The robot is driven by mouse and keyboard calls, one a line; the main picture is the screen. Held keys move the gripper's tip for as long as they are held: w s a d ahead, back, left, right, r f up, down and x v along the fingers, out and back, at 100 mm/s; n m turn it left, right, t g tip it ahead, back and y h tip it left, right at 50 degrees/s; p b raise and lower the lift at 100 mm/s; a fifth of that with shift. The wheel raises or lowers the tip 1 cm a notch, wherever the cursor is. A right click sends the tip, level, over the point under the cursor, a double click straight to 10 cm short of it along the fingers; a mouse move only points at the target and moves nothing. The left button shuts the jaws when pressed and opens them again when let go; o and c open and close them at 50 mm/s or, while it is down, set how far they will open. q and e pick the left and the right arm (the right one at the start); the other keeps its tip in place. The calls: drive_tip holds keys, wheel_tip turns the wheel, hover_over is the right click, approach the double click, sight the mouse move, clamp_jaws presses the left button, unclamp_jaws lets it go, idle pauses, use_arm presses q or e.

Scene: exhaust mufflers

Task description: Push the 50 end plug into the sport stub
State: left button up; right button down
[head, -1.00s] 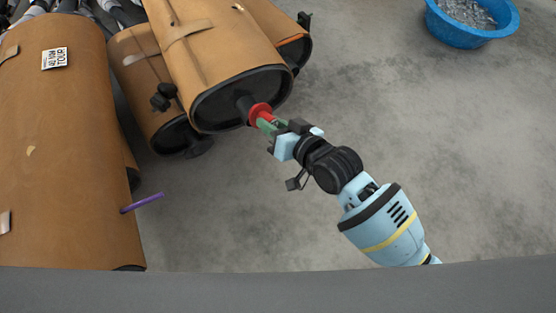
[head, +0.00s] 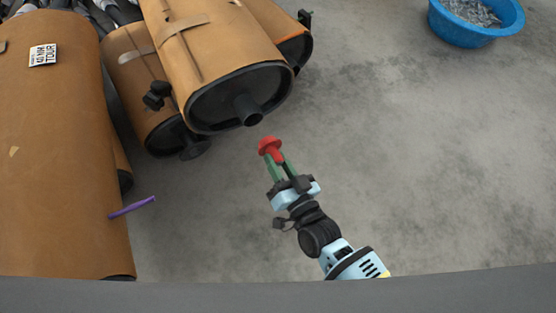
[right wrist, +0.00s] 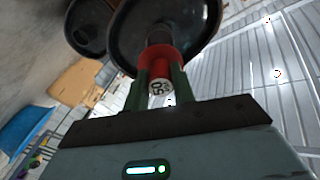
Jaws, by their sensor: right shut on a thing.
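The red 50 end plug (head: 269,146) is held between the green fingers of my right gripper (head: 277,163), with its wide red flange away from the gripper. In the right wrist view, the plug's white end face (right wrist: 160,87) shows "50". A black pipe stub (head: 249,110) sticks out of the black end cap of the middle tan muffler (head: 205,55). In the head view the plug is apart from this stub, a short gap in front of it. In the right wrist view the flange hides the stub's mouth. No sport label is readable. My left gripper is not in view.
A large tan muffler (head: 60,150) with a label ending in "TOUR" (head: 43,55) fills the left, with a purple rod (head: 132,207) at its side. Another tan muffler (head: 135,65) lies behind. A blue basin (head: 450,28) stands at the upper right. The floor right of my arm is clear.

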sight(266, 145)
drive_tip(key=shift+f, duration=0.1)
drive_tip(key=shift+b+x, duration=0.45)
drive_tip(key=shift+x, duration=0.3)
drive_tip(key=shift+b+x, duration=0.4)
drive_tip(key=shift+x, duration=1.7)
drive_tip(key=shift+a, duration=0.1)
drive_tip(key=shift+p, duration=0.3)
drive_tip(key=shift+b+x, duration=0.35)
drive_tip(key=shift+x, duration=0.4)
drive_tip(key=shift+w+a, duration=0.3)
drive_tip(key=shift+w, duration=0.3)
